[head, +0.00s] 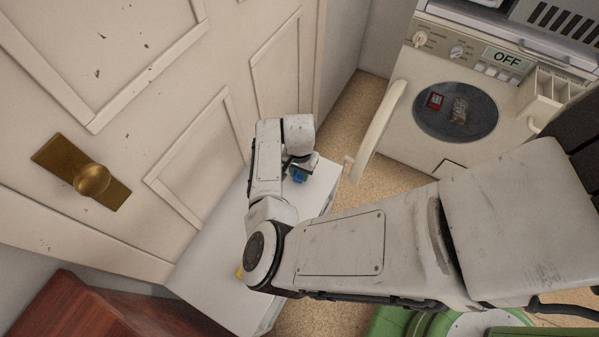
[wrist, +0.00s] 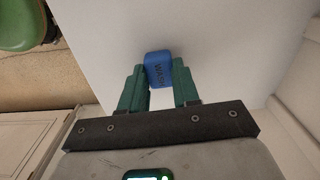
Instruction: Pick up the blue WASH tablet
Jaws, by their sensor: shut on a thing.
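The blue WASH tablet (wrist: 158,68) sits between the two green fingers of my gripper (wrist: 159,82) in the wrist view. Its dark lettering faces the camera. The fingers are shut on its two sides. In the head view the tablet (head: 299,175) shows as a small blue patch under my gripper (head: 296,170), over the white top (head: 325,172) of a low cabinet. My arm hides much of that top. I cannot tell whether the tablet touches the white surface or is just above it.
A washing machine (head: 440,140) with an OFF display stands at the right, its round door (head: 372,135) swung open. A panelled door with a brass knob (head: 92,179) is at the left, close to my arm. A yellow thing (head: 240,272) is partly hidden behind my arm. Reddish wooden furniture (head: 100,305) is at lower left.

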